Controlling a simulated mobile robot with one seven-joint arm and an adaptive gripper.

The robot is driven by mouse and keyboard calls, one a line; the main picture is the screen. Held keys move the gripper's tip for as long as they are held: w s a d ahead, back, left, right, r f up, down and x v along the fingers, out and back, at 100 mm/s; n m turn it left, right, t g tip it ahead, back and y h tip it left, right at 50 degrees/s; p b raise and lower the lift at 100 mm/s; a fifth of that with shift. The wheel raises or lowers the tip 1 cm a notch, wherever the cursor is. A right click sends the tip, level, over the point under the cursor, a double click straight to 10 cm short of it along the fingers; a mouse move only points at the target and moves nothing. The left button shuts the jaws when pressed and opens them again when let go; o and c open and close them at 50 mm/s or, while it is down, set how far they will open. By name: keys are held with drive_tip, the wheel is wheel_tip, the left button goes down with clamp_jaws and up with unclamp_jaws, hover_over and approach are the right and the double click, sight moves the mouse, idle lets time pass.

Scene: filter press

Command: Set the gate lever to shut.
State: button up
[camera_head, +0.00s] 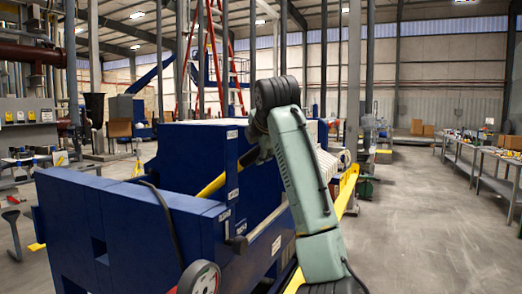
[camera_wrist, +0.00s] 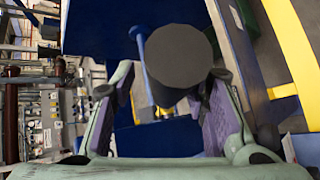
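My gripper (camera_wrist: 160,95) is open in the wrist view, its two purple-padded fingers spread apart. A dark grey round knob (camera_wrist: 180,55) shows end-on between and beyond the fingertips, close to the right finger. A thin blue rod (camera_wrist: 143,52) stands just left of it. A gap shows between the knob and the left finger; I cannot tell whether the right finger touches it. The knob looks like a lever's end, but I cannot confirm it is the gate lever. In the head view my arm hides much of the blue press (camera_head: 130,215); a small black handle (camera_head: 238,243) shows on its side.
A handwheel or round gauge (camera_head: 200,279) sits at the press's front. A yellow rail (camera_head: 345,193) runs along its right side. A long table (camera_head: 480,158) stands far right, with open floor (camera_head: 420,230) between. Red ladders (camera_head: 213,60) stand behind the press.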

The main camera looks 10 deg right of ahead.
drive_tip(key=shift+o, duration=0.5)
drive_tip(key=shift+f, duration=0.1)
drive_tip(key=v, duration=1.2)
drive_tip(key=shift+s, duration=0.1)
